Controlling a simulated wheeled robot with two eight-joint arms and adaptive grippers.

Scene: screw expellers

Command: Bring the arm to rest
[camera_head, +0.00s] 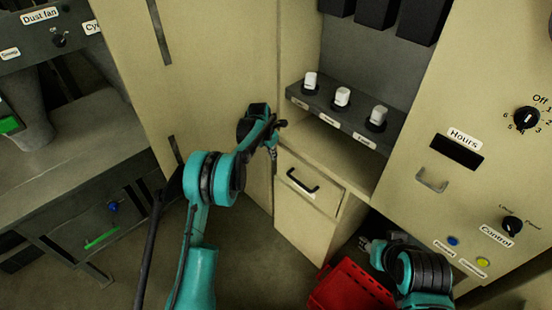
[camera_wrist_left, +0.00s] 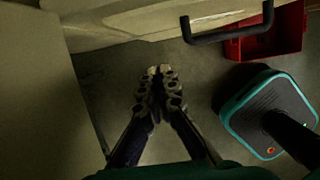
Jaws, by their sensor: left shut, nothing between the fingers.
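My left arm reaches up from the bottom of the head view, and its gripper (camera_head: 273,145) hangs in front of the beige cabinet, just left of the drawer. In the left wrist view the two fingers (camera_wrist_left: 158,75) meet at their tips, shut and empty, above the grey floor. They are apart from the cabinet and the handle. My right arm is folded low at the right of the head view; its gripper (camera_head: 368,246) is small and partly hidden, beside the red crate, and its jaws cannot be made out.
A drawer (camera_head: 305,183) with a black handle (camera_head: 302,182) sits below a shelf with three white knobs; the handle shows in the left wrist view (camera_wrist_left: 230,30). A red crate (camera_head: 345,285) stands on the floor. A control panel (camera_head: 470,165) is at right, dark machinery at left.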

